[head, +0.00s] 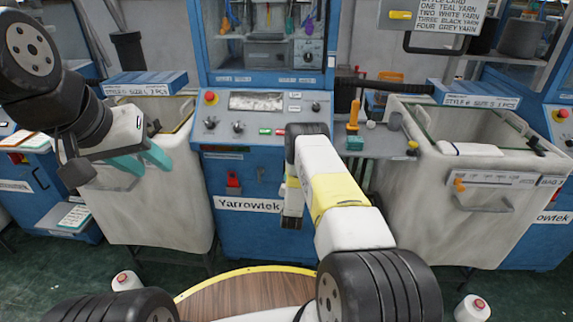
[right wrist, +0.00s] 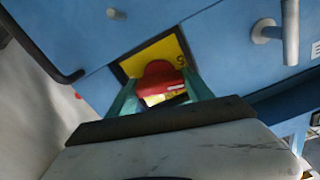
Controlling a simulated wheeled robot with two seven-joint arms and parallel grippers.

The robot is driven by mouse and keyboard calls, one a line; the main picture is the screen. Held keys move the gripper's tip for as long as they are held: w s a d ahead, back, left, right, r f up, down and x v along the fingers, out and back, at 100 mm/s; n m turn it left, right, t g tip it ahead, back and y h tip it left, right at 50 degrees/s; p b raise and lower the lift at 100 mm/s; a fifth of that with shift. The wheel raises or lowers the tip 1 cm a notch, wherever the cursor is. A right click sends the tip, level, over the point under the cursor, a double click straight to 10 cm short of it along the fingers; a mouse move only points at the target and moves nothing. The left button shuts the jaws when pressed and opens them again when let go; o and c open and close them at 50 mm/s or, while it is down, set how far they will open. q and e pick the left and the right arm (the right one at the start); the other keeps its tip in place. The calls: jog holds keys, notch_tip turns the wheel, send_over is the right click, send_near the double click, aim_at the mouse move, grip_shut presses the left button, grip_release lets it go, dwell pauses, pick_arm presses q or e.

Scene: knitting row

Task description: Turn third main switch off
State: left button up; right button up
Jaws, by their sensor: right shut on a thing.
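In the right wrist view a red switch knob (right wrist: 158,72) sits on a yellow plate (right wrist: 180,50) in a dark frame on a blue panel. The teal fingers of my right gripper (right wrist: 160,88) are shut on the knob, one on each side. A short pale mark shows on the knob. In the head view a red switch (head: 233,180) shows on the middle blue machine (head: 234,240); I cannot tell whether it is the held one. My right arm hides part of that machine front. My left gripper (head: 143,164) is open and empty, in front of the left bin.
A grey metal handle (right wrist: 290,32) sticks out up and right of the knob. Large pale bins (head: 160,205) and (head: 425,200) flank the middle machine. A round wooden top (head: 240,295) with a yellow rim is in front. Yarn cones (head: 127,281) and (head: 472,308) stand low down.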

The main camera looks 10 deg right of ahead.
jog(key=shift+n, duration=1.4)
jog(key=shift+f, duration=0.1)
jog(key=o, duration=1.1)
jog(key=shift+s, duration=0.1)
jog(key=v, duration=0.7)
jog(key=shift+s+a, duration=0.1)
jog(key=shift+s, duration=0.25)
jog(key=shift+a, duration=0.1)
